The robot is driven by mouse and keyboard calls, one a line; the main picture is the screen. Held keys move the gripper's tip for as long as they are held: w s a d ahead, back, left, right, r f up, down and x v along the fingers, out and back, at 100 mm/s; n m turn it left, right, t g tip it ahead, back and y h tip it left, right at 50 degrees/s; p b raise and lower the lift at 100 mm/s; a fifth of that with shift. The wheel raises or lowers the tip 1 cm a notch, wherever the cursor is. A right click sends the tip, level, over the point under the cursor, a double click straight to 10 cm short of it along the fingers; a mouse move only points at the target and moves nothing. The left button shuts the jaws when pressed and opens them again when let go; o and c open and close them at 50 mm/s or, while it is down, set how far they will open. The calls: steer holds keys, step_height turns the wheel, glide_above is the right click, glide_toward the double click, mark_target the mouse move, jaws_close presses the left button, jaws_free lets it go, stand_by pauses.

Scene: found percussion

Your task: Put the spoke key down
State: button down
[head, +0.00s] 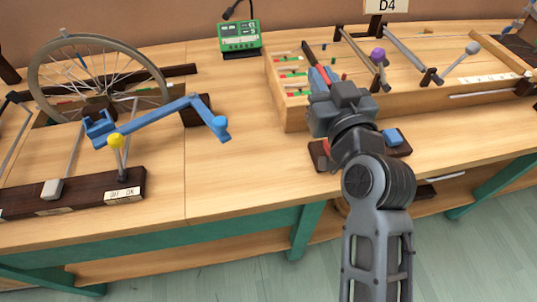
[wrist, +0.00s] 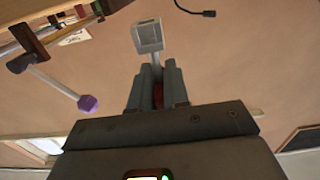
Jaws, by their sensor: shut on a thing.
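My gripper (head: 319,78) is raised above the left end of the wooden instrument box, in the head view. In the wrist view my gripper (wrist: 157,78) is shut on a slim thing, which I take for the spoke key (wrist: 148,38). A pale grey squarish head on a short stem sticks out past the fingertips. A little red shows between the fingers. In the head view most of the held thing is hidden or too small to make out. It does not appear to touch any surface.
A dark wooden base (head: 401,149) with a blue block (head: 393,136) is partly behind my arm. The wooden box (head: 292,117) carries mallets, one with a purple ball (head: 377,55). Left are a spoked wheel (head: 43,83) and blue lever (head: 160,121). Bare bench (head: 240,150) lies between.

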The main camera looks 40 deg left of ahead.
steer(key=shift+s+a+f+p, duration=0.25)
steer(key=shift+s+a+f, duration=0.3)
steer(key=shift+s+f, duration=1.2)
steer(key=shift+s+a+f+p, duration=0.3)
steer(key=shift+s+a+f, duration=0.25)
steer(key=shift+s+f, duration=1.25)
steer(key=shift+s+a+f+p, duration=0.25)
steer(key=shift+s+a+f, duration=0.3)
steer(key=shift+s+f, duration=1.2)
steer(key=shift+f, duration=0.15)
steer(key=c, duration=1.1)
jaws_free()
steer(key=shift+r, duration=0.2)
steer(key=b+v, duration=0.2)
steer(key=v, duration=1)
